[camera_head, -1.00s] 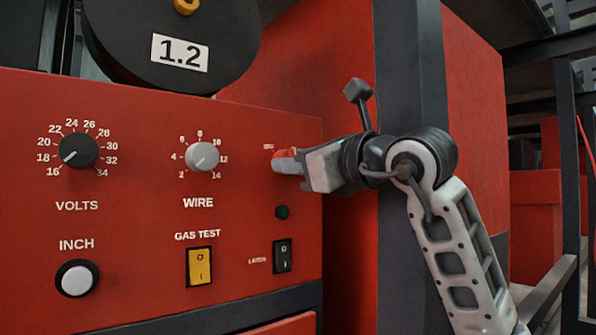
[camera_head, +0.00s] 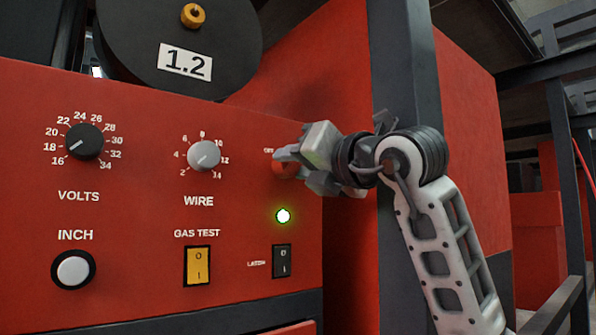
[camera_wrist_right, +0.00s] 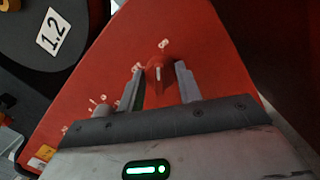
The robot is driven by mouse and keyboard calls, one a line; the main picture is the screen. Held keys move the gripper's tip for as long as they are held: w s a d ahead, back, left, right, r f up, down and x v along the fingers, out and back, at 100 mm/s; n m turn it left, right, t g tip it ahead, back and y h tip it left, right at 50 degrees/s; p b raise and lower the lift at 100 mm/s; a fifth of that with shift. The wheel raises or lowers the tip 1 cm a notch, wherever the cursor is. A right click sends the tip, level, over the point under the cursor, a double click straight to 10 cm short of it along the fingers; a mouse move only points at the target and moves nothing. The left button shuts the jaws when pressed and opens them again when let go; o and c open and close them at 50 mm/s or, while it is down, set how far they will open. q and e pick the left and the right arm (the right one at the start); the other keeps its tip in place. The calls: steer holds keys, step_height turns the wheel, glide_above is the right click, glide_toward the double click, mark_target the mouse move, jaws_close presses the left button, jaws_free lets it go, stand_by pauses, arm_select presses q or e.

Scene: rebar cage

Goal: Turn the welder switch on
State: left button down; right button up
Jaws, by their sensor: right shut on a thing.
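The welder's red panel (camera_head: 130,110) fills the left and middle of the head view. The red rotary switch (camera_head: 283,168) sits near its right edge, partly hidden by my right gripper (camera_head: 297,158). In the right wrist view the switch (camera_wrist_right: 159,75) lies between the two fingers, its pointer facing roughly up the picture. My right gripper is shut on it and looks rolled. My left gripper is not in view.
The panel also carries a black volts knob (camera_head: 84,142), a grey wire knob (camera_head: 204,155), a white inch button (camera_head: 73,270), a yellow gas test switch (camera_head: 198,266) and a black latch switch (camera_head: 282,261). A dark post (camera_head: 402,60) stands behind my right arm.

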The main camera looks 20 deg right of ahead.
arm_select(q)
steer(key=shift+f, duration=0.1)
arm_select(e)
steer(key=shift+m, duration=0.7)
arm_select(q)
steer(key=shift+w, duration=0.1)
arm_select(e)
steer(key=o, duration=1)
arm_select(q)
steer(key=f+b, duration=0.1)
steer(key=b, duration=0.2)
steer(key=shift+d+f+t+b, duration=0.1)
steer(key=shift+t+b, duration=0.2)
arm_select(e)
steer(key=v, duration=1.6)
